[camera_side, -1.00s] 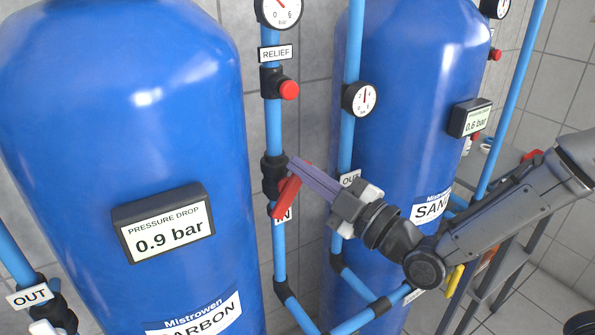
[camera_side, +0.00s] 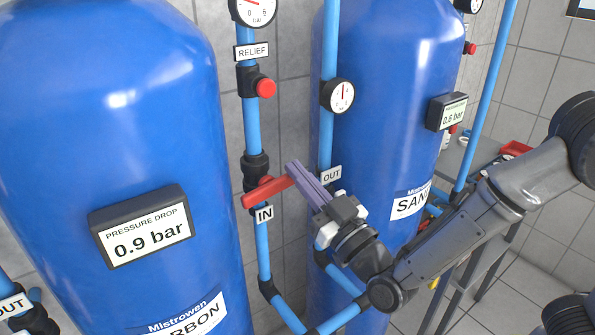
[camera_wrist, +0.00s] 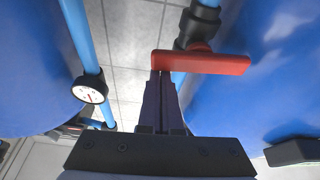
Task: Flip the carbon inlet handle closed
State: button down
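The red carbon inlet handle (camera_side: 266,191) is on a black valve on the blue pipe, just above the IN label (camera_side: 264,214). It lies across the pipe, nearer level than upright, its left end a little lower. In the wrist view the handle (camera_wrist: 205,63) runs left to right in front of the fingers. My gripper (camera_side: 291,168) has its purple-grey fingers together and empty. Its tips are at the handle's right end in the side view, and at its left end in the wrist view (camera_wrist: 161,77). Whether they touch is hard to tell.
The carbon tank (camera_side: 110,120) stands left and the sand tank (camera_side: 385,110) right. An outlet pipe with a gauge (camera_side: 341,96) runs close to my gripper. A red relief knob (camera_side: 266,88) is above the valve.

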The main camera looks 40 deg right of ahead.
jog(key=shift+d+f, duration=0.1)
jog(key=shift+f, duration=0.2)
jog(key=shift+s, duration=0.15)
dwell(0.5)
jog(key=v, duration=0.9)
jog(key=shift+s, duration=0.35)
jog(key=shift+f, duration=0.15)
